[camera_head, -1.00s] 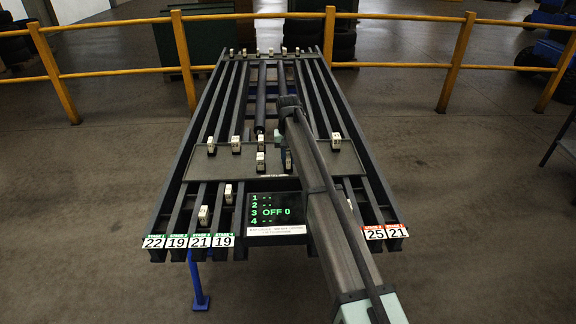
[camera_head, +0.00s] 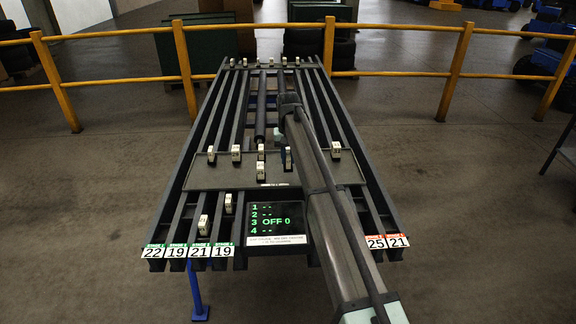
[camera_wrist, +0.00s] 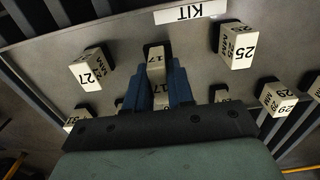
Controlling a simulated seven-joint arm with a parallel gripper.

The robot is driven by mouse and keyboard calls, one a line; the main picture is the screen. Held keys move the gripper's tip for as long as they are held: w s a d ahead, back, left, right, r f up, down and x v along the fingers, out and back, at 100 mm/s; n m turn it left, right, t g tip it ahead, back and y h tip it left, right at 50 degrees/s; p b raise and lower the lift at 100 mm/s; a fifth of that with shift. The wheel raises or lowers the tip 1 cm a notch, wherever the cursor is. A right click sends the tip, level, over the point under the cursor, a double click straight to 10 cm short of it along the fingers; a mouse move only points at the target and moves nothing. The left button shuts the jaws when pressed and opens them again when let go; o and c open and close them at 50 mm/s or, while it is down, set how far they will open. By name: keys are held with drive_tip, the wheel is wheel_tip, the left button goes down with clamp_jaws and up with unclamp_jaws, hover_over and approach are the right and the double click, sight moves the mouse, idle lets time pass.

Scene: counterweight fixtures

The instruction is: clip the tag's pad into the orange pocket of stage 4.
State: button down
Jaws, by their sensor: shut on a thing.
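My gripper (camera_wrist: 164,92) is shut on a white block tag marked 17 (camera_wrist: 157,66), with one blue finger on each side of it. The tag's pad is hidden from view. In the head view my arm covers most of the gripper, and a pale-topped block (camera_head: 288,152) shows beside the arm over the grey tray. The stage 4 plate (camera_head: 223,251), green-topped and reading 19, is at the front left end of the rails. I cannot make out an orange pocket there.
The grey tray (camera_head: 215,179) carries several other white blocks, including 25 (camera_wrist: 237,45) and 27 (camera_wrist: 92,70). A screen (camera_head: 272,218) shows "3 OFF 0". Two plates, 25 (camera_head: 376,242) and 21 (camera_head: 398,241), are at front right. A yellow railing (camera_head: 110,31) runs behind.

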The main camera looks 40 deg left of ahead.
sight(289, 154)
wheel_tip(289, 154, up, 5)
drive_tip(key=shift+w, duration=0.1)
drive_tip(key=s+d+f, duration=0.2)
drive_tip(key=d+f, duration=0.1)
drive_tip(key=d, duration=1.4)
drive_tip(key=shift+s+f, duration=0.2)
drive_tip(key=shift+f, duration=4.35)
drive_tip(key=shift+s+f, duration=0.1)
drive_tip(key=shift+f, duration=0.7)
